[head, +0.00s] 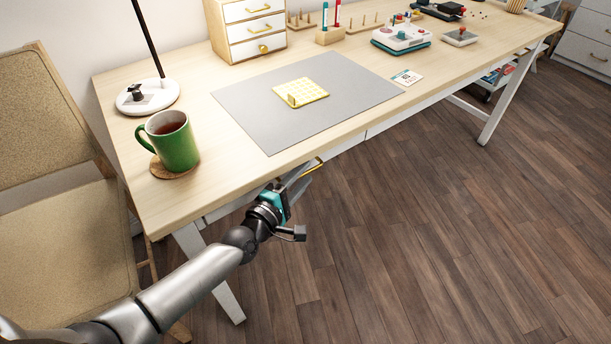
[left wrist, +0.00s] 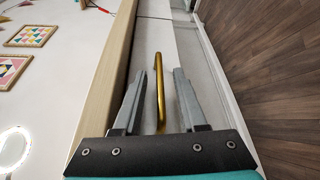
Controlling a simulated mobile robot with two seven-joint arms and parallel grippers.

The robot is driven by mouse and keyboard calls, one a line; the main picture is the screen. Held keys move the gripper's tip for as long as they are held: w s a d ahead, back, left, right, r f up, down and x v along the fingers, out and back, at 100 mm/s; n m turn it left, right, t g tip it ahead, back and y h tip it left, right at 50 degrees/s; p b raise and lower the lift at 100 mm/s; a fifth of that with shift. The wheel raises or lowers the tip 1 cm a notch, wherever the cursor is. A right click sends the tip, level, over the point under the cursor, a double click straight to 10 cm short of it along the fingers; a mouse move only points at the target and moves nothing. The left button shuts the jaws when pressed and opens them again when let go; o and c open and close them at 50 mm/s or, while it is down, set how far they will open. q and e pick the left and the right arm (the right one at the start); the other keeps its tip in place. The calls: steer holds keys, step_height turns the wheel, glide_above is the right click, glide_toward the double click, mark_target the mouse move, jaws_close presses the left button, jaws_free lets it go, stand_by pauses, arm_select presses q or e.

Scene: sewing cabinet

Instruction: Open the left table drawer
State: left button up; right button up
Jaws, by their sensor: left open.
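The left table drawer (left wrist: 188,62) is a white front under the tabletop edge, with a gold bar handle. It looks closed against the table. The handle (left wrist: 159,85) stands between the two fingers of my left gripper (left wrist: 164,95) in the left wrist view. The fingers are open, one on each side of the handle, with gaps showing. In the head view the gold handle (head: 313,167) shows just past my left gripper (head: 297,180), below the front edge of the table. Most of the drawer front is hidden there by the tabletop and gripper. My right gripper is not in view.
The wooden tabletop (head: 225,179) overhangs the drawer closely. A green mug (head: 178,148) stands on a coaster near its front left corner. A grey mat (head: 235,108) lies in the middle. A chair (head: 60,240) stands at the left. The floor in front is clear.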

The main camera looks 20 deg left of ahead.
arm_select(q)
steer(key=shift+w+d, duration=0.2)
steer(key=shift+w, duration=0.5)
jaws_close()
steer(key=shift+f, duration=0.1)
stand_by(1.0)
